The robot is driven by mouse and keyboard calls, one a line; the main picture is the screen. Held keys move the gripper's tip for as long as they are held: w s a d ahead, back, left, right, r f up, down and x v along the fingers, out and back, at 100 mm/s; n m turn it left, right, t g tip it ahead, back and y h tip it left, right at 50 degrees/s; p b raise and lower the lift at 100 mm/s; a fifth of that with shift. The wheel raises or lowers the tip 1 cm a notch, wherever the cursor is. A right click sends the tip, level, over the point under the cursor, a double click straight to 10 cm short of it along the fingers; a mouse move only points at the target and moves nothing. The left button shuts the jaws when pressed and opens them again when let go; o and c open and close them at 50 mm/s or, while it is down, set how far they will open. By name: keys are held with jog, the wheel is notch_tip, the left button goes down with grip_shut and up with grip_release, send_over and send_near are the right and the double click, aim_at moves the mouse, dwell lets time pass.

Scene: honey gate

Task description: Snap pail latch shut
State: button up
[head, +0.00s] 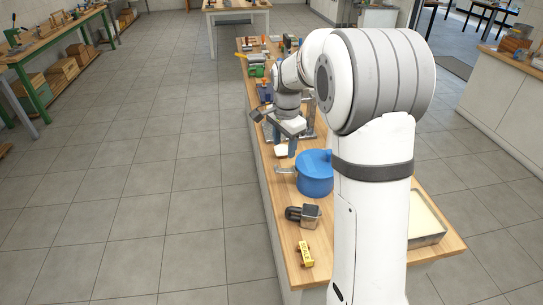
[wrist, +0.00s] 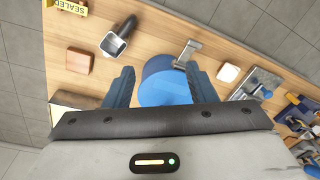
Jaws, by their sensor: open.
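The blue pail (head: 314,175) with a blue lid stands on the wooden bench in the head view. It also shows in the wrist view (wrist: 165,88), below and between my fingers. A grey metal latch (head: 285,170) sticks out from the pail's left side. In the wrist view the latch (wrist: 188,52) points away from the rim at the far side, close to my right fingertip in the picture. I cannot tell its exact angle. My gripper (wrist: 160,73) is open and empty, with blue fingers apart above the pail. In the head view my gripper (head: 284,143) hangs just behind the pail.
A dark grey object with a square mouth (head: 303,214) and a yellow "SEALED" block (head: 305,254) lie nearer. A white block (wrist: 228,72) sits beside the latch. A wooden block (wrist: 78,62) is left in the wrist view. A tray (head: 426,220) and several tools share the bench.

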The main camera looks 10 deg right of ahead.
aim_at(276, 168)
jog(key=w+f+m, duration=0.1)
jog(key=w+f, duration=0.2)
jog(key=w+f+m, duration=0.2)
jog(key=w+f, duration=0.1)
jog(key=w+f+m+g, duration=0.1)
jog(key=w+f+m, duration=0.1)
jog(key=w+f, duration=0.1)
jog(key=shift+w+a+f, duration=0.15)
jog(key=shift+f, duration=0.15)
jog(key=shift+w+f+p, duration=0.15)
jog(key=shift+f+p, duration=0.15)
jog(key=shift+f, duration=0.4)
notch_tip(276, 168, down, 7)
jog(key=shift+r+p, duration=0.1)
jog(key=shift+p, duration=0.65)
jog(key=shift+c, duration=0.3)
